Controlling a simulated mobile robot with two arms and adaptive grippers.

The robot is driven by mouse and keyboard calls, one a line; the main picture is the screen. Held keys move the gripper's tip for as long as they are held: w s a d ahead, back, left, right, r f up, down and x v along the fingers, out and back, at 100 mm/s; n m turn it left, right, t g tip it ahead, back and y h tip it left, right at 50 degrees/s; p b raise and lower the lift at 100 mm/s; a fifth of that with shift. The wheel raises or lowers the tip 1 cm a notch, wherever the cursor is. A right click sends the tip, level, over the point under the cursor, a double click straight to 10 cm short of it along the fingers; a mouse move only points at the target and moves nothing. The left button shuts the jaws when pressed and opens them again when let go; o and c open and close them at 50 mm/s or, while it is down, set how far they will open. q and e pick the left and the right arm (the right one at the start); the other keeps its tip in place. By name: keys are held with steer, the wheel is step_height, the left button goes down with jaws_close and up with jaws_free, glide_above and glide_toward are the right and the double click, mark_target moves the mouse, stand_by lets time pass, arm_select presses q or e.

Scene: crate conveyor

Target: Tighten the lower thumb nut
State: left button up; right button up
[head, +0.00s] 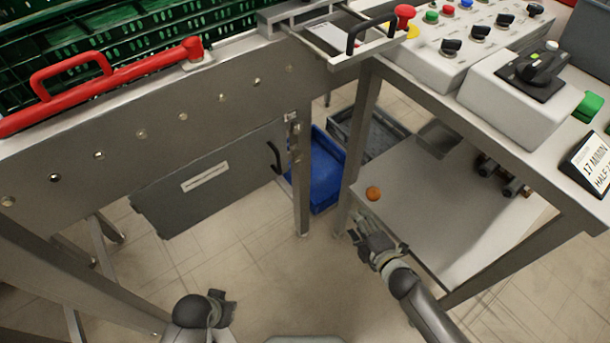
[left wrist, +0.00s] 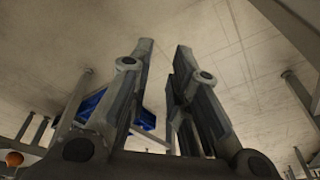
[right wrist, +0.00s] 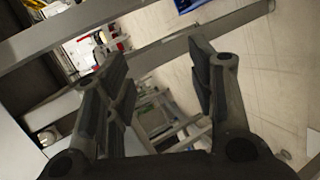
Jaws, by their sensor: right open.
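Small metal fittings sit on the conveyor's post beside the grey hanging panel in the head view. The upper fitting (head: 291,118) is clearer. A lower one (head: 297,158) is small and dark, and I cannot tell for sure that it is the lower thumb nut, or how tight it is. My right gripper (head: 362,230) is open and empty, in front of the lower shelf's left edge, apart from the post. Its spread fingers show in the right wrist view (right wrist: 160,70). My left gripper (head: 222,296) is low at the front; its fingers stand apart and empty in the left wrist view (left wrist: 160,70).
The grey panel (head: 215,180) hangs under the conveyor. A blue crate (head: 322,185) stands behind the post. An orange ball (head: 373,193) lies on the lower shelf (head: 440,215) of the control table. Open floor lies between conveyor and table.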

steer(key=w+a+r+n+t+y+b, duration=0.1)
steer(key=w+a+r+n+y+b, duration=0.2)
steer(key=a+r+n, duration=0.15)
steer(key=n+t+y+b, duration=0.1)
steer(key=n+y+b, duration=0.2)
steer(key=n, duration=0.4)
glide_toward(300, 160)
arm_select(q)
steer(key=w+v, duration=0.1)
steer(key=v, duration=0.8)
steer(key=shift+a+r+t+b, duration=0.15)
steer(key=shift+r+t+b, duration=0.25)
steer(key=shift+b, duration=0.05)
arm_select(e)
steer(key=x, duration=0.7)
steer(key=shift+w+a+r, duration=0.1)
steer(key=shift+w+a, duration=0.2)
arm_select(q)
steer(key=shift+w, duration=0.1)
arm_select(e)
steer(key=c, duration=1)
